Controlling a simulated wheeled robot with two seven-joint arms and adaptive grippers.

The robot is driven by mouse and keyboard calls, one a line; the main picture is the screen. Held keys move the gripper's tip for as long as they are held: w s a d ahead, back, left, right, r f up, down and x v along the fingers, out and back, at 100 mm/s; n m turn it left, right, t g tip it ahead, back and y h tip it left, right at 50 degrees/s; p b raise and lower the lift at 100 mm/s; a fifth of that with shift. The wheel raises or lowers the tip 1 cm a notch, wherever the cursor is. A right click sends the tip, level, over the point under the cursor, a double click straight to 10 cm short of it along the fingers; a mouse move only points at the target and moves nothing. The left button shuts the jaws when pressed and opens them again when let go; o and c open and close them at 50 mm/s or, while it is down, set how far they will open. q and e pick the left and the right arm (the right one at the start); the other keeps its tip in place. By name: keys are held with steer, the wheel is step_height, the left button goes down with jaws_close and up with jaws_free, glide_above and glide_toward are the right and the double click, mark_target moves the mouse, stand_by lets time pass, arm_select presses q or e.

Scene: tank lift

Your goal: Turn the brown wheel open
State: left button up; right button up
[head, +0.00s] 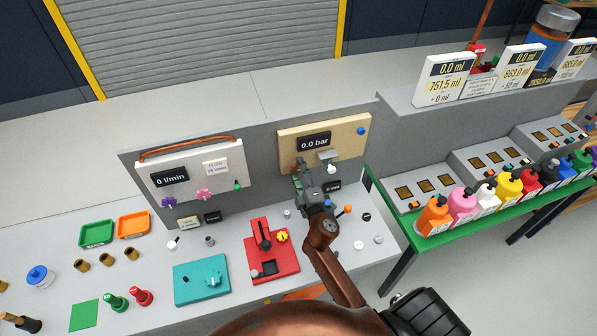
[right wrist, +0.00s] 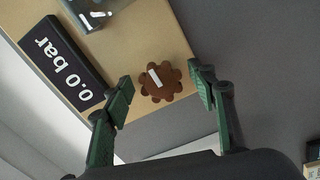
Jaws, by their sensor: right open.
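The brown wheel (right wrist: 160,79) shows in the right wrist view, a lobed knob with a white mark on its face, mounted on the tan panel (right wrist: 133,38). My right gripper (right wrist: 162,88) is open, with one finger on each side of the wheel. I cannot tell whether the fingers touch it. In the head view my right gripper (head: 299,170) is at the lower left part of the tan panel (head: 353,130) and covers most of the wheel there. My left gripper is not in view.
A black "0.0 bar" display (head: 314,142) sits on the panel, close to the gripper. A white panel (head: 190,168) with purple and pink knobs stands left. A red block (head: 274,268) and teal block (head: 197,283) sit on the bench. Coloured bottles (head: 462,203) stand at right.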

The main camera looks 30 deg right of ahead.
steer(key=shift+s, duration=0.1)
steer(key=shift+s+a+f, duration=0.1)
steer(key=shift+s, duration=0.2)
steer(key=v, duration=1.1)
steer(key=shift+s, duration=0.1)
